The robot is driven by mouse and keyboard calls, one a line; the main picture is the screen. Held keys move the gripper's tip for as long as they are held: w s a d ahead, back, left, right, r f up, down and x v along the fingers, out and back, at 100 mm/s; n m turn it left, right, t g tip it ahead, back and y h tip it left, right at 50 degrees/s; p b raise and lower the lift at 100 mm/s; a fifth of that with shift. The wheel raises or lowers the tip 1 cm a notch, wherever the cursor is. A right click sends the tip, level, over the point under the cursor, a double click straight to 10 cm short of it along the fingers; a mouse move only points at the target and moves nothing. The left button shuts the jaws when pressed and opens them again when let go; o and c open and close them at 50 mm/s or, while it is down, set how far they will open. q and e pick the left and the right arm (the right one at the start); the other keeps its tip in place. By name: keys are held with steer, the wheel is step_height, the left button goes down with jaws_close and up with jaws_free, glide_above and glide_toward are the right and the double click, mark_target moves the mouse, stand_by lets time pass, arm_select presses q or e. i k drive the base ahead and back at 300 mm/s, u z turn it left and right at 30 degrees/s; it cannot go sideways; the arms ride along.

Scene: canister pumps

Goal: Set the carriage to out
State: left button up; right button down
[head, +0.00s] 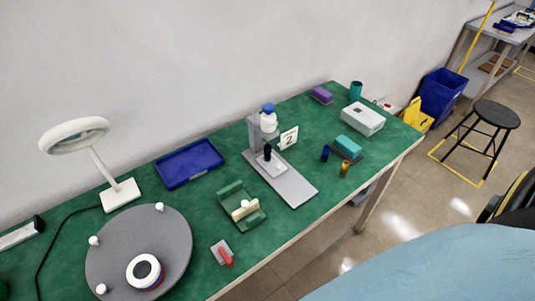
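A grey stand (289,180) with a long flat base and an upright column stands in the middle of the green table. A white bottle with a blue cap (268,119) sits high on its column. A small dark bottle (267,153) stands on a light plate (273,166) near the column end of the base. A green holder (241,206) with a cream round knob lies to the left of the stand. I cannot tell which part is the carriage, or read any out mark. Neither of my grippers is in view.
A sign reading 2 (289,138) stands by the column. A blue tray (189,163), a round grey turntable (120,245), a red-handled switch (224,254) and a lamp (123,194) lie to the left. A white box (362,119) and small bottles lie right.

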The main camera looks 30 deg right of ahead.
mark_target(275, 167)
steer(key=u, duration=1.6)
steer(key=k, duration=1)
steer(key=z, duration=1.5)
